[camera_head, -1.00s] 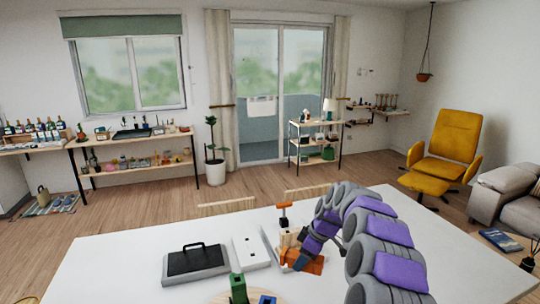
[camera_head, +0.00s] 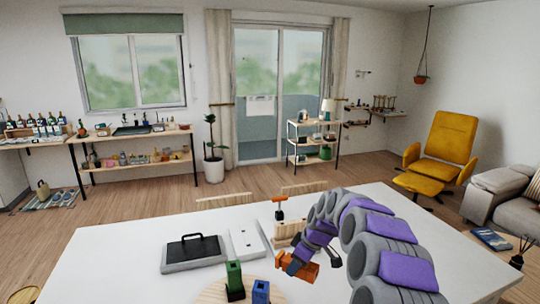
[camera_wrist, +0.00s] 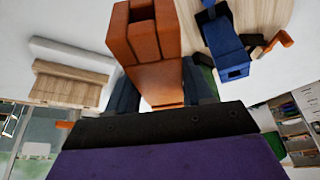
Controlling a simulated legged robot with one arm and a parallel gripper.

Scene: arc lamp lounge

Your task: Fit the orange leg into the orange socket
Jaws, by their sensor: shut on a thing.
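The orange leg (camera_head: 297,267) is held in my gripper (camera_head: 292,261) above the white table, apart from the round board. In the wrist view, it shows a hollow square end (camera_wrist: 142,14) and sits between the two dark fingers of my gripper (camera_wrist: 160,88). A green piece (camera_head: 234,275) stands upright at the round board, with a blue piece (camera_head: 261,291) beside it. The blue piece also shows in the wrist view (camera_wrist: 222,40), right of the orange leg. A small orange bent piece (camera_wrist: 278,42) lies past it; I cannot tell whether it is the orange socket.
The round wooden board (camera_head: 213,294) is at the table's near edge. A black-handled dark case (camera_head: 193,252), a white panel (camera_head: 244,240) and a wooden block (camera_head: 288,228) stand behind. An orange-topped item (camera_head: 279,202) is by the block. The table's left side (camera_head: 110,265) is clear.

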